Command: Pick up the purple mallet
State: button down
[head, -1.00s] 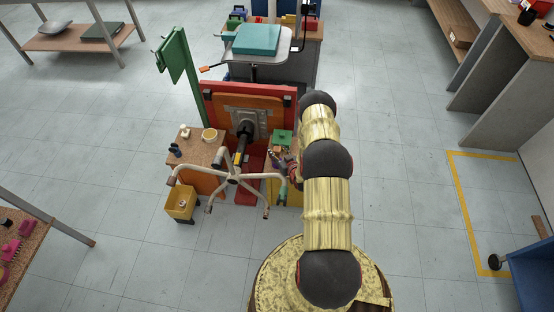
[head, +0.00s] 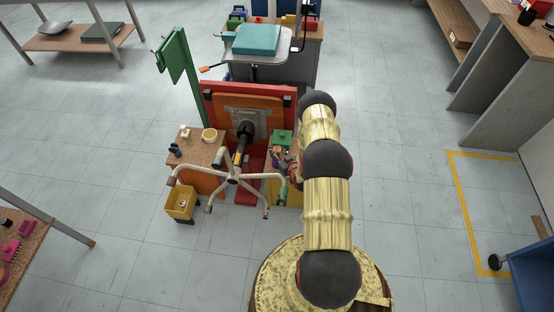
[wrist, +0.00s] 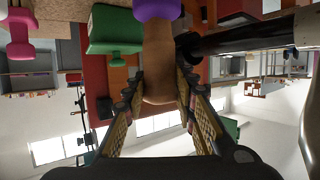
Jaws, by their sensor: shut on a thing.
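The purple mallet shows in the wrist view with its purple head (wrist: 157,9) at the top edge and its tan wooden handle (wrist: 158,62) running down between my fingers. My gripper (wrist: 159,92) is shut on this handle, one finger on each side. In the head view my gripper (head: 288,168) is small and partly hidden by my arm, beside the right part of the bench with the upturned chair. The mallet is too small there to make out clearly.
A green block-like thing (wrist: 117,32) and a pink thing (wrist: 20,40) are left of the mallet in the wrist view. A dark chair column (wrist: 235,40) passes close on the right. The chair's pale legs (head: 235,180) spread left of my gripper. Open floor lies right of my arm.

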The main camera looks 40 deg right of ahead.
notch_tip(320, 180, up, 10)
jog(key=p, duration=0.3)
dwell(0.4)
jog(key=c, duration=2)
grip_release()
grip_shut()
